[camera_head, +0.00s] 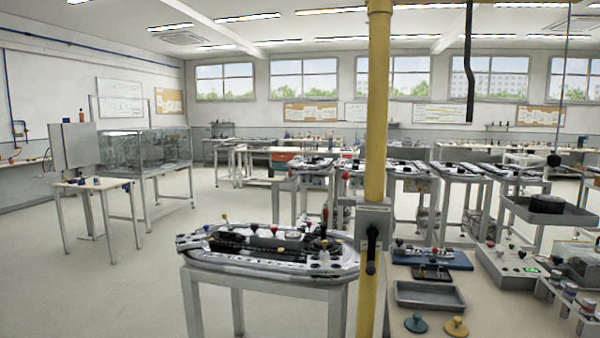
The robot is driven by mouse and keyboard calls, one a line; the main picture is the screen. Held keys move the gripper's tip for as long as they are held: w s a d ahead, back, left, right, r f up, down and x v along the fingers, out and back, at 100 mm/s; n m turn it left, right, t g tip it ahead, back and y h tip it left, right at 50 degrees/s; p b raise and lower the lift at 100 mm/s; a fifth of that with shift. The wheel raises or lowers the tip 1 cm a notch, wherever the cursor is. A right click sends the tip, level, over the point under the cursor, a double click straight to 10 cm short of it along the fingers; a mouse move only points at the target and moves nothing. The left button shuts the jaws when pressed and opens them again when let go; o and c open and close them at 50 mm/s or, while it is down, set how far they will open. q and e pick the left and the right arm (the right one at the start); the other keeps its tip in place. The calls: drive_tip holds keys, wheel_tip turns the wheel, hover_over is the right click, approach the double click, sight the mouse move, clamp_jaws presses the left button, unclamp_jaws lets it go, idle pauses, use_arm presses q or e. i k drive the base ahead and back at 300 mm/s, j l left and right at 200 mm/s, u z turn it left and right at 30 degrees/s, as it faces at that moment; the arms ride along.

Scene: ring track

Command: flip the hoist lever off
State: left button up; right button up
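A grey box (374,217) is fixed to a yellow post (377,110) that stands right of the middle of the view. A black lever (371,250) sits on the front of this box, its handle hanging down with a knob at the lower end. It looks like the hoist lever; no label on it can be read. Neither of my grippers shows in the view, and nothing touches the lever.
A ring track (270,262) on a stand is left of the post. Right of it, a bench (400,322) holds a grey tray (430,294), a control box (510,268) and knobbed pieces. A tray (548,212) is over the bench's far right.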

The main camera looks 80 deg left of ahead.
sight(346, 175)
drive_tip(key=u, duration=0.9)
drive_tip(key=k+u, duration=0.1)
drive_tip(key=u, duration=0.85)
drive_tip(key=k+u, duration=0.1)
drive_tip(key=u, duration=0.35)
